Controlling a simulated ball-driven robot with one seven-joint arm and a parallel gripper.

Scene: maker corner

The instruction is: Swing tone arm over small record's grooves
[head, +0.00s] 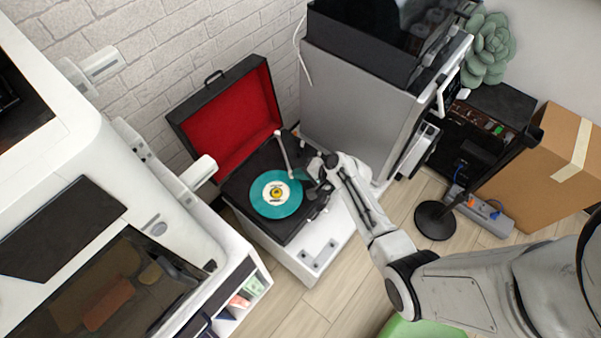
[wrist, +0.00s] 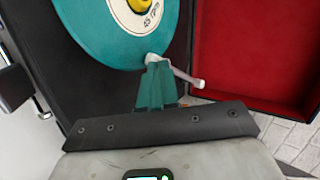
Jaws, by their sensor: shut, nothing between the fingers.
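The record player (head: 238,186) stands open on a white cabinet, its black lid lined in red (head: 232,125). The small teal record (head: 270,205), with a white label and yellow centre, lies on it and also shows at the top of the wrist view (wrist: 100,40). The pale tone arm (head: 285,155) reaches from the back down to the record's right edge. In the wrist view the tone arm (wrist: 182,77) ends at the record's rim, right by my fingertips. My gripper (head: 299,175) has teal fingers (wrist: 154,68), shut and empty, close beside that end. Whether they touch it I cannot tell.
A tall grey cabinet (head: 350,105) stands close behind and right of the player. A white machine (head: 150,215) stands close on the left. A black round-based stand (head: 435,221) and a cardboard box (head: 545,165) are at right. Some floor is clear in front.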

